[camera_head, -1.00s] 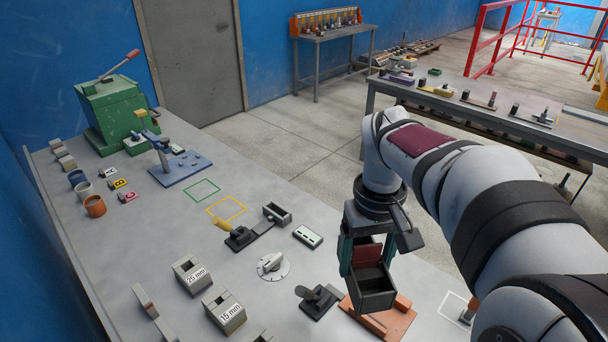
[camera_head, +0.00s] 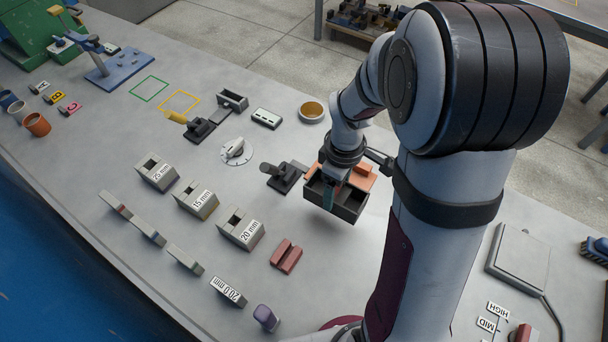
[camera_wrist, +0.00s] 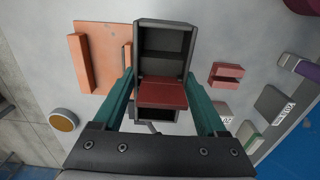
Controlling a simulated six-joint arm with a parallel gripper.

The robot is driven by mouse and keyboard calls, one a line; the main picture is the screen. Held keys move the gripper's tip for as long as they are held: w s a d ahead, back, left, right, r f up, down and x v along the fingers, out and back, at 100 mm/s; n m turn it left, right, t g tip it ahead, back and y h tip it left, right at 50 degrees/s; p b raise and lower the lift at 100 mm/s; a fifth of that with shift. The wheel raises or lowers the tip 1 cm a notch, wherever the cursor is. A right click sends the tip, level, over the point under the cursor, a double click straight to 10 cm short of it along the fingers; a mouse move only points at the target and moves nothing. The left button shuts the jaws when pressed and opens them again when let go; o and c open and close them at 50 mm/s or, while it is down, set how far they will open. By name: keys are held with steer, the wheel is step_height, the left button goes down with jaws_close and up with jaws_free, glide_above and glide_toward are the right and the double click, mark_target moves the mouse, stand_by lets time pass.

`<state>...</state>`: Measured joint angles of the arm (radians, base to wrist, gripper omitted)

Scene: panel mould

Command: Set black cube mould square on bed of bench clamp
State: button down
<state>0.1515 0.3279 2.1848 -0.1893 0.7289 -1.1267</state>
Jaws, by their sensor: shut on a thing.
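The black cube mould (camera_head: 347,208) is an open-topped dark box, with a red piece (camera_wrist: 163,94) across its middle in the wrist view. My gripper (camera_head: 333,190) is shut on it, with one teal finger on each side (camera_wrist: 162,98). The mould hangs above the bench, with a shadow below it. The orange bed (camera_head: 361,180) with a raised bar lies behind it in the head view, partly hidden by mould and gripper. In the wrist view the bed (camera_wrist: 104,72) is left of the mould. A black toggle clamp (camera_head: 285,178) stands left of the bed.
A white dial (camera_head: 236,151), a yellow-handled clamp (camera_head: 197,127) and grey marked blocks (camera_head: 241,230) stand to the left. A red block (camera_head: 286,256) lies in front, and a round orange-topped dish (camera_head: 312,112) behind. A grey square plate (camera_head: 520,258) lies to the right.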

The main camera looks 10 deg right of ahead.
mark_target(312, 190)
steer(key=w+a+f, duration=0.1)
steer(key=a+f, duration=0.1)
steer(key=a, duration=0.1)
steer(key=w+a+f, duration=0.1)
steer(key=shift+w+a, duration=0.25)
steer(key=shift+w, duration=0.05)
steer(key=shift+w+a+f, duration=0.1)
steer(key=shift+a+f, duration=0.05)
steer(key=shift+f, duration=2.05)
jaws_free()
steer(key=shift+f, duration=0.1)
step_height(312, 190, up, 12)
steer(key=shift+r, duration=0.25)
steer(key=s+a+r+m+y, duration=0.1)
steer(key=s+r+m, duration=0.2)
steer(key=s+m, duration=0.4)
steer(key=s+a+r+m, duration=0.2)
steer(key=s+m, duration=0.5)
steer(key=s, duration=0.7)
steer(key=shift+a+r+m+y, duration=0.3)
steer(key=shift+r+y, duration=0.1)
steer(key=shift+r, duration=0.5)
